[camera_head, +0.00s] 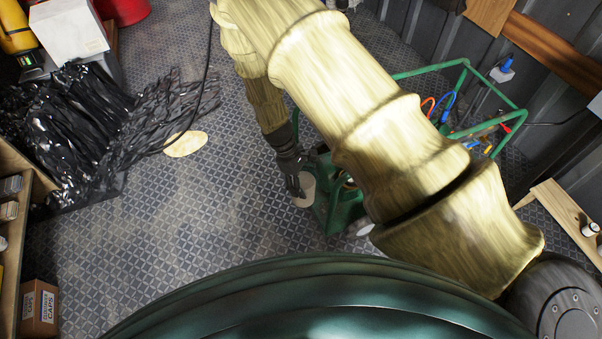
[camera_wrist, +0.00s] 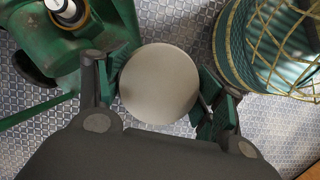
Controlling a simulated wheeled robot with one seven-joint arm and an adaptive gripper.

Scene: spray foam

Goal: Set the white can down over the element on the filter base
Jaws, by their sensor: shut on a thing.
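The white can (camera_wrist: 160,82) is between the fingers of my gripper (camera_wrist: 166,90), which is shut on it; its round pale end faces the wrist camera. In the head view the can (camera_head: 304,191) is a small pale shape below my dark gripper (camera_head: 291,178), beside a green stand. In the head view my arm hides much of the green stand (camera_head: 338,215).
A green tubular frame (camera_head: 440,70) with coloured cables stands behind my arm. Black plastic sheeting (camera_head: 75,125) lies at left, with a cardboard box (camera_head: 40,308) below. A wooden bench (camera_head: 563,215) is at right. The patterned floor (camera_head: 190,235) left of my gripper is clear.

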